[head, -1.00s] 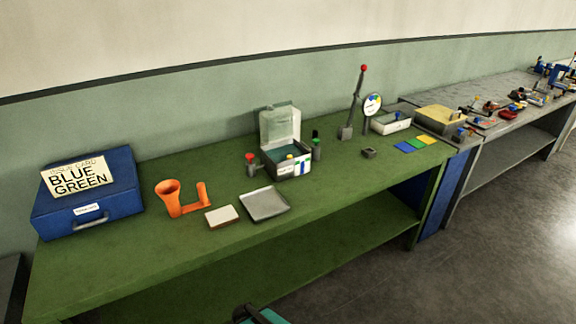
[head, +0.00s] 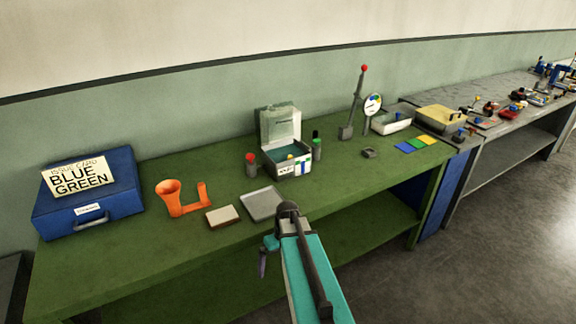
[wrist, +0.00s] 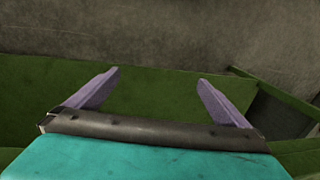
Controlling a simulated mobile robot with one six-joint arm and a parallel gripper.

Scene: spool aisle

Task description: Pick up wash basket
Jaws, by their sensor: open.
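I cannot surely pick out a wash basket in either view. A small open-lidded box (head: 287,160) with a teal inside stands mid-bench, and small parts show at its front; whether a basket is in it is too small to tell. My gripper (wrist: 160,76) is open and empty in the wrist view, its two purple fingers wide apart with green bench surface behind. In the head view my gripper (head: 263,263) shows one purple finger pointing down, in front of the green bench's front edge, below the grey tray (head: 264,204).
The green bench (head: 130,255) also holds a blue case (head: 120,205), an orange funnel stand (head: 180,203), a white block (head: 222,216), a red-knobbed lever (head: 355,105) and coloured cards (head: 411,145). A grey bench (head: 500,140) with several tools stands at the right.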

